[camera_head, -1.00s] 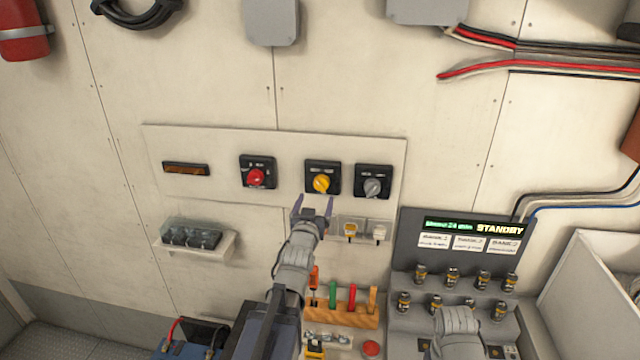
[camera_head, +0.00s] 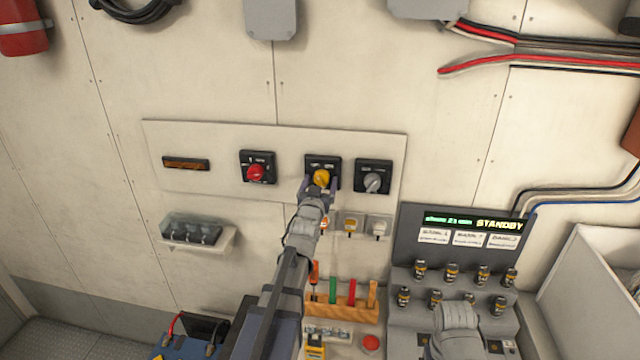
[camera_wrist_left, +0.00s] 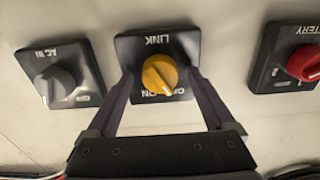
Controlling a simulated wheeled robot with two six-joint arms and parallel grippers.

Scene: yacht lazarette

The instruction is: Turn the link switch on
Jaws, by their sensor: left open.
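The link switch is a yellow rotary knob (camera_head: 321,177) on a black square plate, third along the pale wall panel (camera_head: 222,187). In the left wrist view the knob (camera_wrist_left: 159,74) sits on its plate with the word LINK upside down, and its ridge is slanted. My left gripper (camera_head: 319,184) is open at the knob. In the left wrist view its two fingers (camera_wrist_left: 160,80) stand on either side of the knob, with gaps visible. The fingers partly hide the plate's lower part. My right gripper's fingers do not show; only a grey part of my right arm appears at lower right.
A red battery knob (camera_head: 255,173) is left of the link switch and a grey AC IN knob (camera_head: 373,183) is close on its right. Below are small covered switches (camera_head: 352,224), a tool rack (camera_head: 341,312) and a console reading STANDBY (camera_head: 463,238).

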